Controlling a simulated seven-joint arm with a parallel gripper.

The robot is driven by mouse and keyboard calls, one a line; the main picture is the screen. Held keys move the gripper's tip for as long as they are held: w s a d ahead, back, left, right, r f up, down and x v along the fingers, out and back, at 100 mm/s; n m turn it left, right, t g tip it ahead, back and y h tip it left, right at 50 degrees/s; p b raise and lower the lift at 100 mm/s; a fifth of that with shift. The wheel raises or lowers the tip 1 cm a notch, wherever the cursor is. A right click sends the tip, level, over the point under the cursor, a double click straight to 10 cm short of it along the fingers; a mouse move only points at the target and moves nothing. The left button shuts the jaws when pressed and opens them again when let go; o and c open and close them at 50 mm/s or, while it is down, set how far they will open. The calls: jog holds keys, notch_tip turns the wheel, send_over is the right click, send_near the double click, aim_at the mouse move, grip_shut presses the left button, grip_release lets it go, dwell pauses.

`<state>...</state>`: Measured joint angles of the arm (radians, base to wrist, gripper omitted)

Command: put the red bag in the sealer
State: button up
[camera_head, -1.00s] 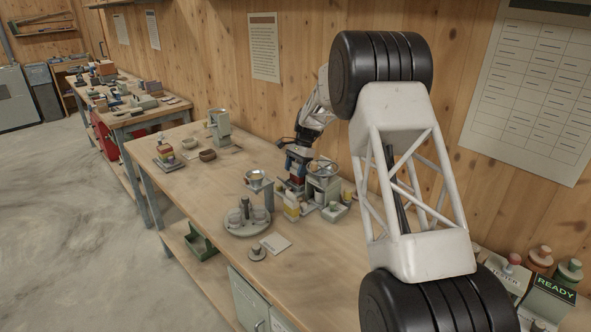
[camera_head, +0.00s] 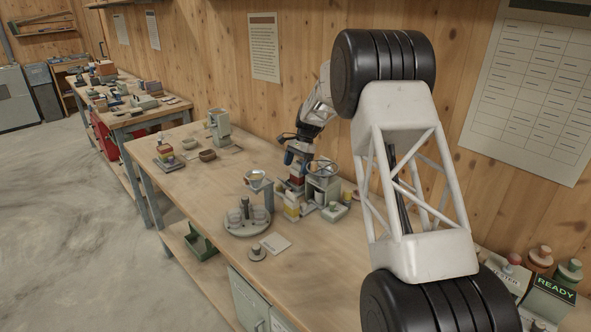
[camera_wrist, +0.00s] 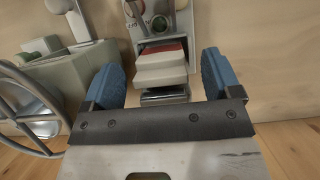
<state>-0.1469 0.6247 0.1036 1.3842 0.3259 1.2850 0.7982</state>
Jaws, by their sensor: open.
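The red bag shows in the wrist view as a pale block with a red band (camera_wrist: 163,48). It sits at the slot of a grey upright machine, which looks like the sealer (camera_wrist: 171,20). In the head view a small red patch (camera_head: 297,182) shows low at the machine, partly hidden. My gripper (camera_head: 299,158) is above it in the head view. In the wrist view my gripper (camera_wrist: 159,68) has its blue fingers wide apart, one on each side of the bag, with gaps. How deep the bag sits in the slot cannot be told.
A device with a round pan (camera_head: 323,169) stands right beside the machine. A round carousel (camera_head: 247,226) and a card (camera_head: 275,244) lie nearer. Bare tabletop lies left of them.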

jog(key=v, duration=1)
jog(key=shift+r, duration=0.2)
dwell(0.5)
jog(key=s+d+r+n+t+h, duration=0.1)
jog(key=s+d+r, duration=0.35)
jog(key=s, duration=0.65)
jog(key=s+d+r+n+t, duration=0.1)
jog(key=s+d+r+n, duration=0.15)
jog(key=s+r, duration=0.55)
jog(key=s+d+r+n+t+h, duration=0.1)
jog(key=s+d+r, duration=0.25)
jog(key=s, duration=0.95)
jog(key=s+d+f+n+t, duration=0.1)
jog(key=s+d+f, duration=0.1)
jog(key=s, duration=1)
jog(key=s+d+f+n+t+h, duration=0.1)
jog(key=s+f, duration=0.3)
jog(key=s, duration=0.8)
jog(key=s+d+f+n, duration=0.2)
jog(key=s+d+f, duration=0.1)
jog(key=s, duration=1)
jog(key=shift+d+t, duration=0.4)
jog(key=shift+d, duration=0.05)
